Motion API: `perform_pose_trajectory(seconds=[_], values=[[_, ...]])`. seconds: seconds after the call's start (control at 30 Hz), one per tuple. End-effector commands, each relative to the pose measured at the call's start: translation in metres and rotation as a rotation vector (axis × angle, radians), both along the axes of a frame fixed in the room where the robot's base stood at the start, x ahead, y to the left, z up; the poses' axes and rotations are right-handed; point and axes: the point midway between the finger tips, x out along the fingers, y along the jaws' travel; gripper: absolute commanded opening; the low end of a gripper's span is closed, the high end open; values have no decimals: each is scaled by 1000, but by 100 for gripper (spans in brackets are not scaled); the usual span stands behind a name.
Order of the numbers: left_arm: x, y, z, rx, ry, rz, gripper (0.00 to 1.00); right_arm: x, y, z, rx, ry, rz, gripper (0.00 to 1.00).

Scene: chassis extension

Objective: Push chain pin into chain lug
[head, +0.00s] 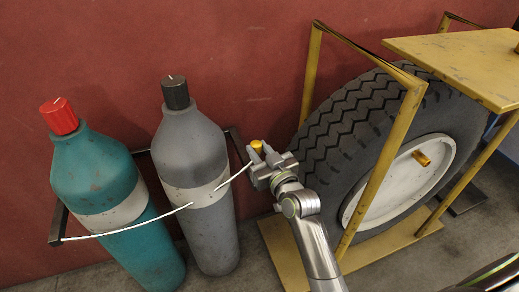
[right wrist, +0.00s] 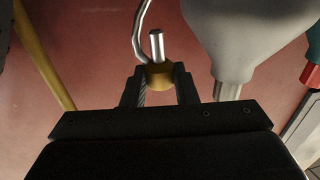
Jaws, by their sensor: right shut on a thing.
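The chain pin has a brass-coloured head (head: 257,146) and a bright metal shaft (right wrist: 157,44). My right gripper (head: 262,162) is shut on the brass head; in the right wrist view its two dark fingers (right wrist: 160,82) sit either side of it. The shaft points away from the gripper. The chain shows as a thin pale line (head: 120,231) across both cylinders, and a grey curved strand (right wrist: 138,38) runs to the pin. I cannot make out the chain lug; the dark rack (head: 237,141) is partly hidden by the grey cylinder. My left gripper is not in view.
A teal cylinder (head: 95,170) with a red cap and a grey cylinder (head: 190,145) stand against the red wall (head: 240,50). A large tyre (head: 345,125) in a yellow frame (head: 388,150) stands close to my right gripper's right.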

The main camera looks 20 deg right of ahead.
Motion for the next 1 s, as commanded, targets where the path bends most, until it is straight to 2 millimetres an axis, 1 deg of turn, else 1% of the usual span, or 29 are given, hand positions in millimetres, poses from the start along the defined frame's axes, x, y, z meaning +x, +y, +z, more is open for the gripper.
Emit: perform_pose_trajectory(seconds=[0.03, 0.23, 1.0], values=[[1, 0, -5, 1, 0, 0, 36, 0, 0, -7, 0, 0, 0, 0], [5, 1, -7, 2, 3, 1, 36, 0, 0, -14, -1, -1, 0, 0], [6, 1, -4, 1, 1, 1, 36, 0, 0, -14, -1, -1, -1, 0]])
